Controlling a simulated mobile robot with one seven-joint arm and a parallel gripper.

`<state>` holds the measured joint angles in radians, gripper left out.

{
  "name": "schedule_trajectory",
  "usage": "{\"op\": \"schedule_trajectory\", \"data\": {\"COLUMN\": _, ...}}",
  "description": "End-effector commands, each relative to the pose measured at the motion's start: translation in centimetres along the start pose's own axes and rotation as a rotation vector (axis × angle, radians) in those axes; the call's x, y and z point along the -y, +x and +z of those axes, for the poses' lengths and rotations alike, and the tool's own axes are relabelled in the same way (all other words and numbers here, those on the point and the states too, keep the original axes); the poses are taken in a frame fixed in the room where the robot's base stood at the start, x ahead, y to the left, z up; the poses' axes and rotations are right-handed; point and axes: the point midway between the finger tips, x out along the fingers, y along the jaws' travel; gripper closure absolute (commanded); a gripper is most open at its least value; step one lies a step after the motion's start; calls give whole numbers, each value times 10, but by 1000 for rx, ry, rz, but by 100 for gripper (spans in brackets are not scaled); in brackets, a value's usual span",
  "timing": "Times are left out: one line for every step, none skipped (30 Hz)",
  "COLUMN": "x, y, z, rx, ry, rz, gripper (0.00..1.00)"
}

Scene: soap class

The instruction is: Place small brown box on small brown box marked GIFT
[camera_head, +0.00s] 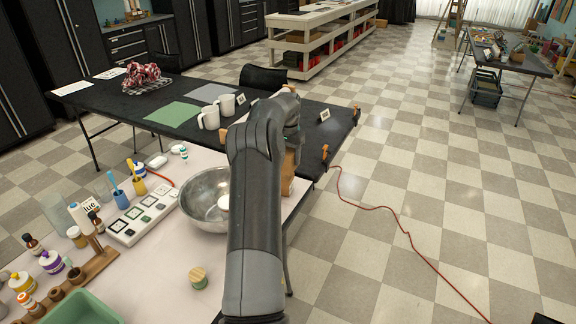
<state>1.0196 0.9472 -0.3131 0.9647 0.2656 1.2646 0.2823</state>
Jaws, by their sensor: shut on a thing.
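My arm reaches up the middle of the head view, over the white table's right edge. My gripper (292,142) is at its far end, mostly hidden behind the arm's wrist. A brown box-like thing (289,172) shows just below the wrist, at the edge of the white table. It looks like the small brown box, shut in my gripper, but the fingers on it are hidden. I cannot make out a box marked GIFT; the arm covers part of both tables.
The white table (150,270) holds a steel bowl (205,195) close left of my arm, bottles and a green tray (85,308). The black table (335,140) beyond holds white mugs (209,117) and small cards. A red cord (405,232) lies on open floor at right.

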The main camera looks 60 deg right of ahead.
Motion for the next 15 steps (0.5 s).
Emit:
{"op": "schedule_trajectory", "data": {"x": 1, "y": 2, "z": 0, "rx": 0, "ry": 0, "rz": 0, "gripper": 74}}
{"op": "schedule_trajectory", "data": {"x": 1, "y": 4, "z": 0, "rx": 0, "ry": 1, "rz": 0, "gripper": 74}}
{"op": "schedule_trajectory", "data": {"x": 1, "y": 7, "z": 0, "rx": 0, "ry": 1, "rz": 0, "gripper": 74}}
{"op": "schedule_trajectory", "data": {"x": 1, "y": 11, "z": 0, "rx": 0, "ry": 1, "rz": 0, "gripper": 74}}
{"op": "schedule_trajectory", "data": {"x": 1, "y": 15, "z": 0, "rx": 0, "ry": 1, "rz": 0, "gripper": 74}}
{"op": "schedule_trajectory", "data": {"x": 1, "y": 21, "z": 0, "rx": 1, "ry": 0, "rz": 1, "gripper": 74}}
{"op": "schedule_trajectory", "data": {"x": 1, "y": 26, "z": 0, "rx": 1, "ry": 0, "rz": 1, "gripper": 74}}
{"op": "schedule_trajectory", "data": {"x": 1, "y": 31, "z": 0, "rx": 1, "ry": 0, "rz": 1, "gripper": 74}}
{"op": "schedule_trajectory", "data": {"x": 1, "y": 36, "z": 0, "rx": 1, "ry": 0, "rz": 1, "gripper": 74}}
{"op": "schedule_trajectory", "data": {"x": 1, "y": 38, "z": 0, "rx": 1, "ry": 0, "rz": 1, "gripper": 74}}
{"op": "schedule_trajectory", "data": {"x": 1, "y": 40, "z": 0, "rx": -1, "ry": 0, "rz": 0, "gripper": 74}}
{"op": "schedule_trajectory", "data": {"x": 1, "y": 40, "z": 0, "rx": -2, "ry": 0, "rz": 0, "gripper": 74}}
{"op": "schedule_trajectory", "data": {"x": 1, "y": 40, "z": -1, "rx": -2, "ry": 0, "rz": 0, "gripper": 74}}
{"op": "schedule_trajectory", "data": {"x": 1, "y": 40, "z": -1, "rx": -2, "ry": 0, "rz": 0, "gripper": 74}}
{"op": "schedule_trajectory", "data": {"x": 1, "y": 40, "z": 0, "rx": -2, "ry": 0, "rz": 0, "gripper": 74}}
